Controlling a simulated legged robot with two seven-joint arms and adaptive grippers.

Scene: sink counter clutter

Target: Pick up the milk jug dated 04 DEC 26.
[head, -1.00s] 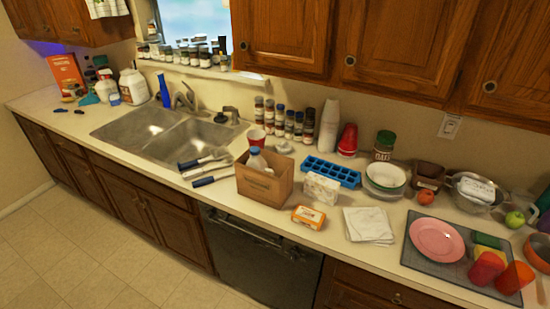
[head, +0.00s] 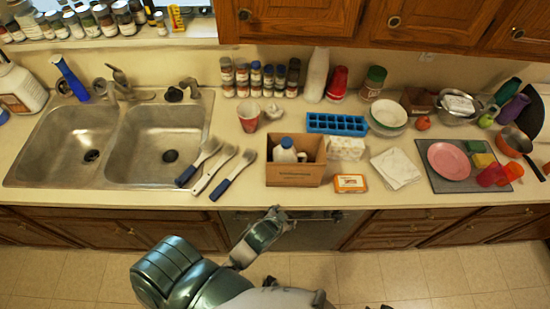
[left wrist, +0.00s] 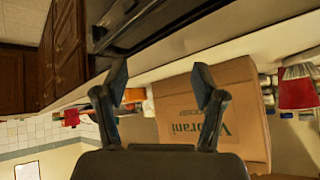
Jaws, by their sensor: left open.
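A white milk jug with a blue cap (head: 287,153) stands in an open cardboard box (head: 294,177) on the counter. The box walls hide its lower part, and no date can be read. My left gripper (head: 276,215) is in front of the counter edge, below and slightly left of the box, apart from it. In the left wrist view the left gripper (left wrist: 160,84) is open and empty between its fingers. The cardboard box (left wrist: 225,125) with green lettering lies beyond the right-hand finger there; the jug does not show. My right gripper is not seen.
Several brushes or utensils (head: 223,172) lie left of the box by the double sink (head: 165,118). A blue ice tray (head: 337,124), white carton (head: 346,148) and orange-and-white package (head: 350,183) crowd its right. A white-and-red cup (head: 248,117) stands behind left.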

